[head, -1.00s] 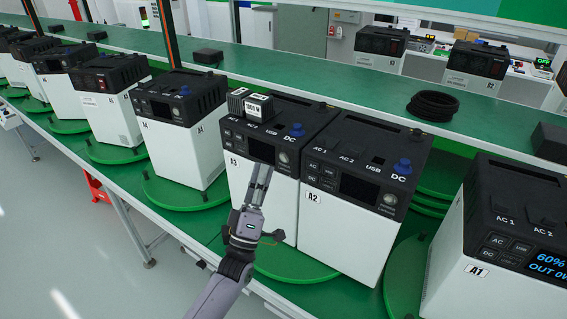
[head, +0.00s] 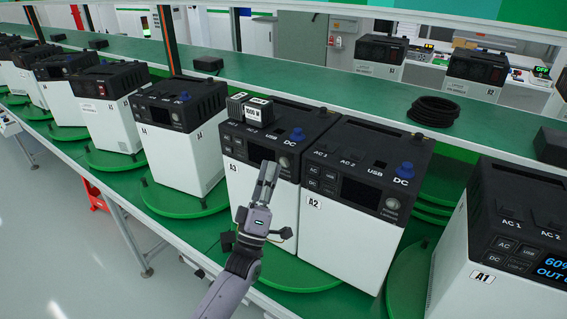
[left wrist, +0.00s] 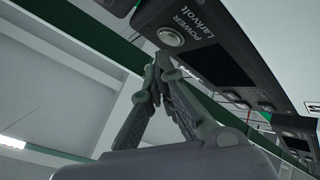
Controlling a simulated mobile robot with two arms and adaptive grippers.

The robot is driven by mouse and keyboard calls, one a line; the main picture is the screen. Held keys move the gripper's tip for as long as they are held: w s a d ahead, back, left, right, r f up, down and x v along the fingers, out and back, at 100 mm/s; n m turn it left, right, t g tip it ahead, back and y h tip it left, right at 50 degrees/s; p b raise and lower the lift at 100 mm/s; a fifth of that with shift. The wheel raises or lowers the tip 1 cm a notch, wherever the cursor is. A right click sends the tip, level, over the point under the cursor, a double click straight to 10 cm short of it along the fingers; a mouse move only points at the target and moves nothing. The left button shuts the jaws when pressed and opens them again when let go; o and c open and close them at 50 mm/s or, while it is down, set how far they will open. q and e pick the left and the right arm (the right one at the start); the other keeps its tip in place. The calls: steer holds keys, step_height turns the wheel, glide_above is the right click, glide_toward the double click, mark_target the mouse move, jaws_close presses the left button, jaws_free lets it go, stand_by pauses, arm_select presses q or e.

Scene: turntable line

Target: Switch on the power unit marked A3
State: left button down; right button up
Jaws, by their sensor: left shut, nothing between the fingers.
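The power unit marked A3 (head: 255,205) is a white box with a black top, standing on a green turntable. Its label (head: 232,168) is at the left of the front, its screen (head: 261,154) is dark, and its round power button (head: 285,162) is at the right of the panel. My left gripper (head: 269,166) is shut and empty, its fingertips in front of the panel, just left of and below the button. In the left wrist view the fingertips (left wrist: 160,62) are close to a round button (left wrist: 170,38) marked POWER; contact cannot be told. My right gripper is not in view.
Unit A2 (head: 335,240) stands close at the right, its screen dark. Unit A1 (head: 470,285) has a lit screen reading 60%. Several similar units stand in a row at the left. Two small blocks (head: 258,111) sit on A3's top. A black coil (head: 433,110) lies on the green shelf behind.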

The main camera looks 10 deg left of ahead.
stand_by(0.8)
arm_select(q)
steer(key=shift+w+d+b, duration=0.15)
steer(key=shift+w+b, duration=0.25)
steer(key=shift+w, duration=0.05)
steer(key=shift+w+d+b, duration=0.1)
steer(key=shift+w+b, duration=0.15)
steer(key=shift+b, duration=0.05)
stand_by(0.4)
steer(key=shift+s, duration=0.1)
stand_by(0.4)
steer(key=shift+s+a+p, duration=0.25)
steer(key=shift+s+p, duration=0.1)
steer(key=shift+s, duration=0.3)
